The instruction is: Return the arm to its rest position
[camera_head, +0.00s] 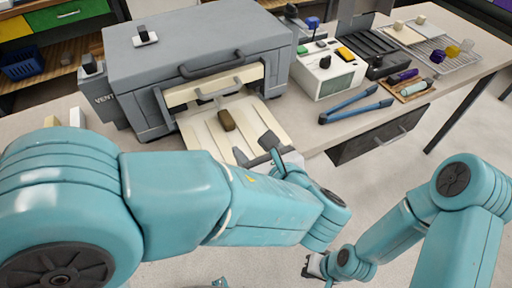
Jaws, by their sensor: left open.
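My left arm crosses the front of the view from the left. Its gripper (262,151) is open, with dark fingers over or beside the front right of a pale pulled-out tray (196,132). A small brown block (226,120) lies on the tray, apart from the fingers. The tray sits at the open front of a grey box-shaped oven (200,50) marked VENT. My right arm comes in from the lower right. Its gripper (312,266) is low in front of the bench, small and partly hidden by the arm, so its jaws cannot be judged.
A white device (325,75) with a dial stands right of the oven. Blue tongs (355,104) lie in front of it. A small tray with a purple rod (402,76) and a wire rack (445,58) with coloured pieces are at the right. Floor shows before the bench.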

